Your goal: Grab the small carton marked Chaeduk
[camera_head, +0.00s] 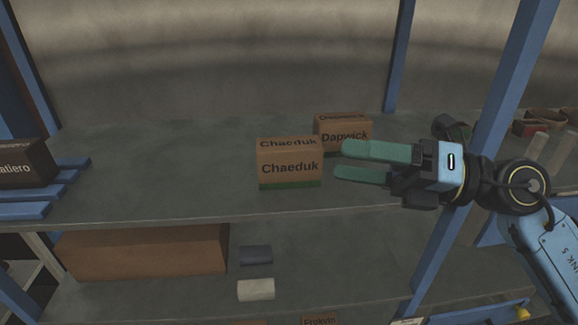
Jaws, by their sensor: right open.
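The small brown carton marked Chaeduk (290,168) stands upright on the grey upper shelf, with a green band along its bottom. My right gripper (338,161) comes in from the right, with green fingers pointing left. It is open and empty. Its fingertips are just right of the Chaeduk carton in the picture; I cannot tell whether they touch it, but a small gap seems to show. My left gripper is not in view.
A brown carton marked Dapwick (343,132) stands just behind and right, partly hidden by my gripper. Blue shelf posts (497,110) rise at the right. A dark carton (26,165) sits at the far left. The shelf (160,165) is clear left of the Chaeduk carton.

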